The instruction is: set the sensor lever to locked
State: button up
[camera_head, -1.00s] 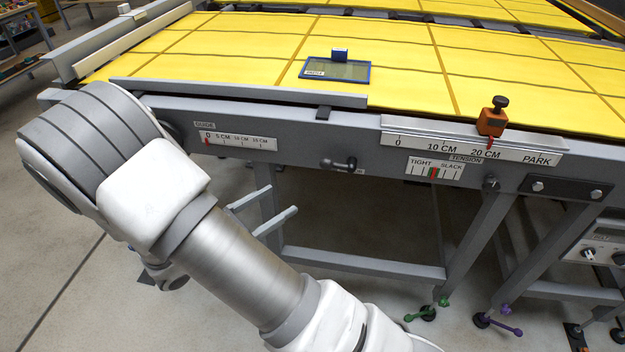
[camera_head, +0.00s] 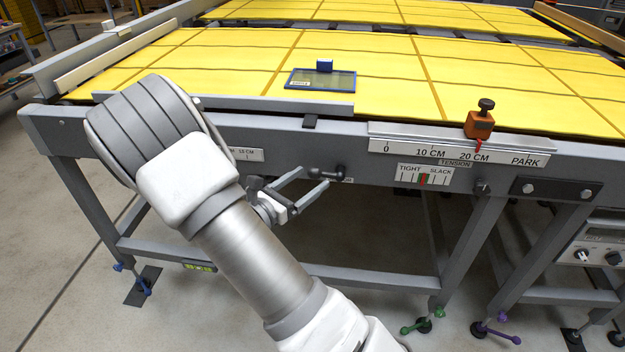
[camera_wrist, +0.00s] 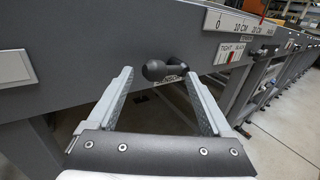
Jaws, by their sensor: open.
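The sensor lever (camera_head: 340,172) is a short black handle on the grey front rail of the conveyor. In the wrist view the lever (camera_wrist: 168,70) lies roughly sideways, with a round knob at its left end. A label reading "SENSOR" sits just below it, partly covered. My gripper (camera_head: 315,176) is open and empty, just in front of the lever. In the wrist view its two fingers point at the rail, one on each side of the lever. I cannot tell whether they touch it. No locked marking is readable.
An orange block with a black knob (camera_head: 480,121) sits on the ruler scale (camera_head: 400,148) to the right. A tension gauge (camera_head: 424,176) is below it. A blue-framed panel (camera_head: 320,80) lies on the yellow belt (camera_head: 380,52). Conveyor legs stand below the rail.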

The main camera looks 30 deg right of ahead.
jog(key=shift+x, duration=1.1)
grip_shut()
